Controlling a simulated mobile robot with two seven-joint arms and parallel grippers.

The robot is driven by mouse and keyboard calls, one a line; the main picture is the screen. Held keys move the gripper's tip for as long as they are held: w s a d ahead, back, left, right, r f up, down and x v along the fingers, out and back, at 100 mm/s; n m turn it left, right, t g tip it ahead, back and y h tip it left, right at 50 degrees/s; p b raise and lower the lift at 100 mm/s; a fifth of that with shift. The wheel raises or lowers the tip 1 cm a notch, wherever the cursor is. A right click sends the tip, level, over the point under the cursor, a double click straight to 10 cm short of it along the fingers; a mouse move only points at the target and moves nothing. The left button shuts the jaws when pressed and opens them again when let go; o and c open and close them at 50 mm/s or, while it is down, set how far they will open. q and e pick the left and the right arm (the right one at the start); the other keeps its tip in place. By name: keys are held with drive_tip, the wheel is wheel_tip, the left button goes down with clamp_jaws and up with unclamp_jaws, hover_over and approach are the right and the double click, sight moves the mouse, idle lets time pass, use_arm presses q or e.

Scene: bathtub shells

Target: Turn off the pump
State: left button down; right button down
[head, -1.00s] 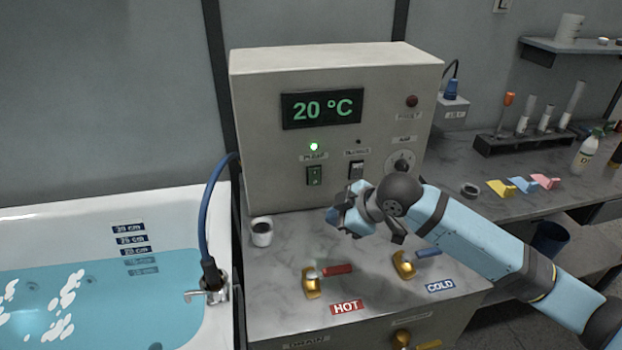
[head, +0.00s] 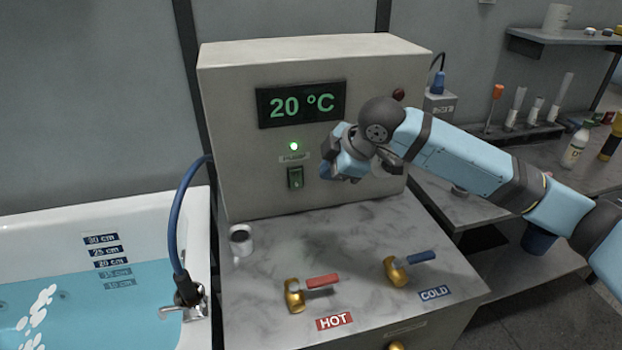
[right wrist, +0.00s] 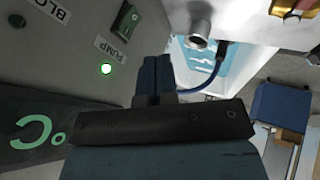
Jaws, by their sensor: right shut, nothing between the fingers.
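The pump switch (head: 295,177) is a green rocker on the front of the beige control box (head: 225,110). A lit green lamp (head: 293,146) and a PUMP label sit above it. In the right wrist view the switch (right wrist: 125,20), its label (right wrist: 113,50) and the lit lamp (right wrist: 106,69) show at upper left. My right gripper (head: 326,171) is shut and empty, just right of the switch and apart from it in the head view. Its blue fingers (right wrist: 154,75) are together in the right wrist view. My arm hides the neighbouring switch and most of the dial. My left gripper is not in view.
The HOT valve (head: 294,296) and COLD valve (head: 396,271) are at the counter's front. The filled bathtub (head: 60,215) is at left, with a blue hose (head: 176,215). The counter's middle is clear.

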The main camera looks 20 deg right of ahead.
sight(297, 188)
drive_tip(key=w+a+f, duration=0.3)
drive_tip(key=w+f, duration=0.5)
drive_tip(key=shift+w+a+f, duration=0.15)
drive_tip(key=shift+a+f, duration=0.1)
drive_tip(key=shift+f, duration=0.05)
drive_tip(key=shift+w+f+t, duration=0.1)
drive_tip(key=shift+w+t, duration=0.05)
drive_tip(key=shift+t, duration=0.15)
